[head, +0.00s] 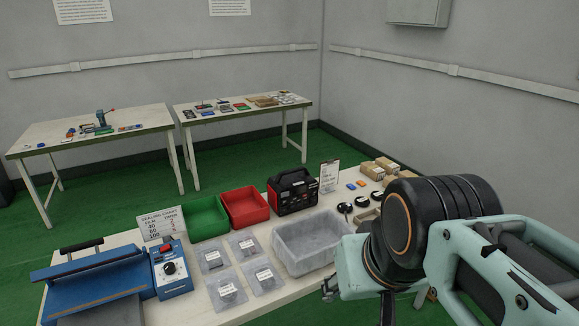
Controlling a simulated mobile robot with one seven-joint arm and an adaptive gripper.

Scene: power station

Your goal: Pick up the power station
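The power station (293,192) is a black box with red trim and a carrying handle on top. It stands upright at the back edge of the near table (232,310), right of the red bin. My arm comes in from the right. Only a small grey part of what looks like my gripper (328,288) shows at the left edge of my arm, in front of and below the power station in the picture. The rest is hidden behind my arm, so its fingers cannot be made out. Nothing touches the power station.
A red bin (245,207) sits close to its left, with a green bin (206,218) beyond. A clear tub (308,243) stands in front. A sign (329,176), small parts and cardboard boxes (378,170) lie to the right. A blue sealer (95,280) is at the left.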

